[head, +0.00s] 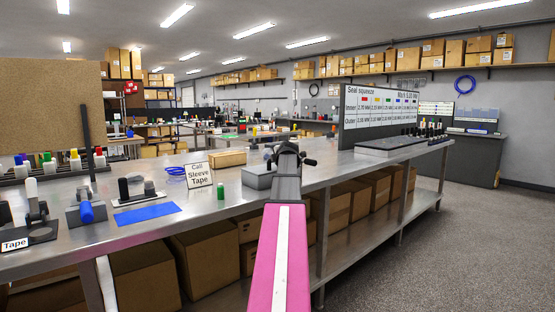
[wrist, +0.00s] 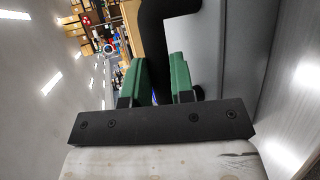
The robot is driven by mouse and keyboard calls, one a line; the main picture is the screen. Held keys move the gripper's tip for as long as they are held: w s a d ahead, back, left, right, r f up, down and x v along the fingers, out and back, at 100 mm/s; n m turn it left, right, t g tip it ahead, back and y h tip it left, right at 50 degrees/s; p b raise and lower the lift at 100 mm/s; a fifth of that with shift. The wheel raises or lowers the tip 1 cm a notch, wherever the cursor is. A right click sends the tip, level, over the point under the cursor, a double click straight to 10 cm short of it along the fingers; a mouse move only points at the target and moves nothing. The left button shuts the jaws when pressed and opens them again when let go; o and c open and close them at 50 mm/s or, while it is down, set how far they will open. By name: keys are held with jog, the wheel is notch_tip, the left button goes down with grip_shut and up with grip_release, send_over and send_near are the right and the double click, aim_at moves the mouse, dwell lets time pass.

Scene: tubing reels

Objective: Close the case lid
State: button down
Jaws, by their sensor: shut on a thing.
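A grey case (head: 258,178) stands on the steel bench, partly hidden behind the end of my arm. Its grey side also fills the right of the wrist view (wrist: 236,70). My gripper is small and dark at the far end of my pink arm in the head view. In the wrist view its two green fingers (wrist: 162,80) are closed around a black curved part (wrist: 154,40) beside the grey case. I cannot tell whether this part belongs to the lid. The lid's angle is hidden from me in both views.
The steel bench (head: 140,225) holds a wooden block (head: 227,159), a sign (head: 199,174), a green cylinder (head: 221,191) and a blue mat (head: 146,215). A dark upright board (head: 370,110) stands right of my gripper. Cardboard boxes (head: 205,262) fill the shelf below. Floor is clear at right.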

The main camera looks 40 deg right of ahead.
jog(key=shift+s+a+f, duration=0.1)
jog(key=shift+s+f, duration=0.15)
jog(key=shift+f, duration=0.3)
jog(key=c, duration=1)
grip_release()
jog(key=shift+r, duration=0.1)
jog(key=shift+s+r, duration=0.1)
jog(key=shift+s, duration=0.1)
jog(key=v, duration=1)
jog(key=shift+s+r, duration=0.1)
jog(key=shift+s, duration=0.1)
